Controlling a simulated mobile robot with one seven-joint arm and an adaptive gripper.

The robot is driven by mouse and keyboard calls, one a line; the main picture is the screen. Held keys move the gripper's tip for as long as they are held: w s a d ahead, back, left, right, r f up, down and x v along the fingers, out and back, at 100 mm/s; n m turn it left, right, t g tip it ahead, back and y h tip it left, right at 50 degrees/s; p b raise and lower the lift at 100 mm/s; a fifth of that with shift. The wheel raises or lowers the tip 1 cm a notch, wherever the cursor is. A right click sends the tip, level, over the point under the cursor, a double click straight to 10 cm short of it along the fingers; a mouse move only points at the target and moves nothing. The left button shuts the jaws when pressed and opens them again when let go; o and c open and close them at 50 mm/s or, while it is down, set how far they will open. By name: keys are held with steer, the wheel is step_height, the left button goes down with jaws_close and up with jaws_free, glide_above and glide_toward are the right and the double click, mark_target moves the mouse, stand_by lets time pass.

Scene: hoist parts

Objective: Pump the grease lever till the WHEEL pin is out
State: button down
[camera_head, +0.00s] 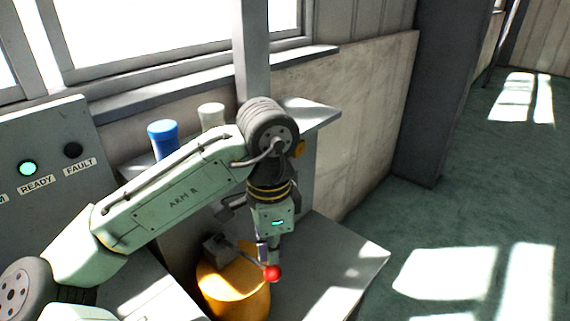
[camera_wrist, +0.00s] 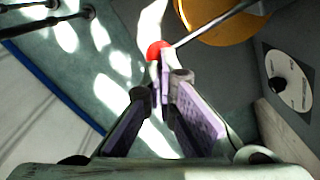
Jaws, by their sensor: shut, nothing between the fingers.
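The grease lever is a thin rod (camera_wrist: 212,25) with a red ball knob (camera_head: 273,273) at its end. It comes from a grey block on top of an orange-yellow drum (camera_head: 234,292). The knob also shows in the wrist view (camera_wrist: 157,49), right at the fingertips. My gripper (camera_head: 265,258) points down beside the knob, shut and empty. Its purple-padded fingers (camera_wrist: 163,78) appear close to or touching the knob; I cannot tell which. No pin marked WHEEL can be made out.
A white disc with a dark centre (camera_wrist: 287,80) lies beside the drum; its print is unreadable. A panel (camera_head: 60,140) with a lit READY lamp and dark FAULT lamp stands left. Blue (camera_head: 163,138) and pale cylinders stand behind my arm. Open floor (camera_head: 470,200) lies right.

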step_height(320, 180, up, 6)
stand_by(0.6)
